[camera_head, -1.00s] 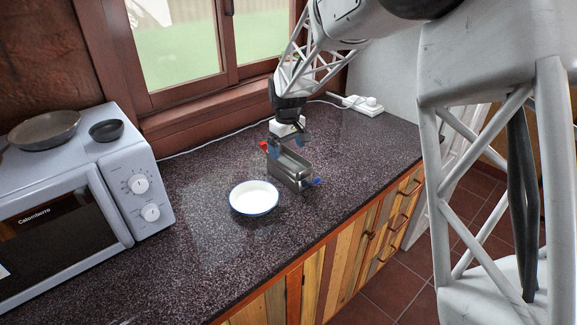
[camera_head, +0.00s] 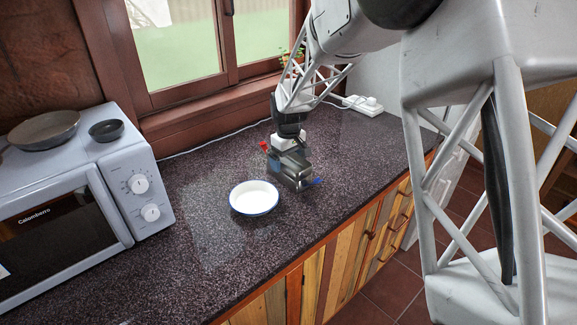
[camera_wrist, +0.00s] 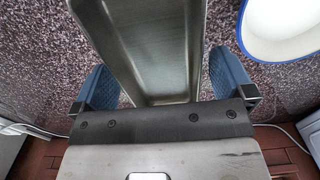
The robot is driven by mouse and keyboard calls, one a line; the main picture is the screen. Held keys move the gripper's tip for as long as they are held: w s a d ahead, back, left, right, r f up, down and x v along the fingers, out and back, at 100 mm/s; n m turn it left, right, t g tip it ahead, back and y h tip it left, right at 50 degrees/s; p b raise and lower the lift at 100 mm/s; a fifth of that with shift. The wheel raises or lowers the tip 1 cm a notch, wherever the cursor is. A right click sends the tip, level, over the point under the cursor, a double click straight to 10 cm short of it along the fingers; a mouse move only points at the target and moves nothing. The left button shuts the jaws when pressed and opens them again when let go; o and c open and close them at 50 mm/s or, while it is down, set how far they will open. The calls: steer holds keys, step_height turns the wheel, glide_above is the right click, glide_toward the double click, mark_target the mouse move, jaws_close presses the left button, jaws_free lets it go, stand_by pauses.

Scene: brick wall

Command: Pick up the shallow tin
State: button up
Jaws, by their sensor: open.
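The shallow tin (camera_head: 296,182) is a grey metal rectangular tin on the dark speckled counter, right of a white dish, partly hidden by my gripper. In the wrist view the tin (camera_wrist: 155,50) runs up from the gripper's palm, its inside visible and its far end out of frame. My gripper (camera_head: 286,160) is low over the tin in the head view. In the wrist view its two blue fingers are spread apart, one on each side of the tin, with a gap of counter showing on the right. Whether the left finger touches the tin is unclear.
The white blue-rimmed dish (camera_head: 254,198) stands close left of the tin. A small red item (camera_head: 264,146) and a blue one (camera_head: 317,181) show beside the tin. A microwave (camera_head: 85,200) with pans on top stands left. The front-left counter is clear.

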mark_target(289, 165)
steer(key=shift+c, duration=0.3)
steer(key=c, duration=0.9)
steer(key=shift+r, duration=0.1)
steer(key=shift+r, duration=0.4)
step_height(289, 165, up, 3)
steer(key=shift+s+f, duration=0.15)
steer(key=s+d, duration=0.2)
steer(key=s, duration=0.5)
steer(key=s+d+r, duration=0.1)
steer(key=s+d, duration=0.1)
steer(key=s, duration=0.6)
steer(key=shift+d+r, duration=0.15)
steer(key=shift+d, duration=0.2)
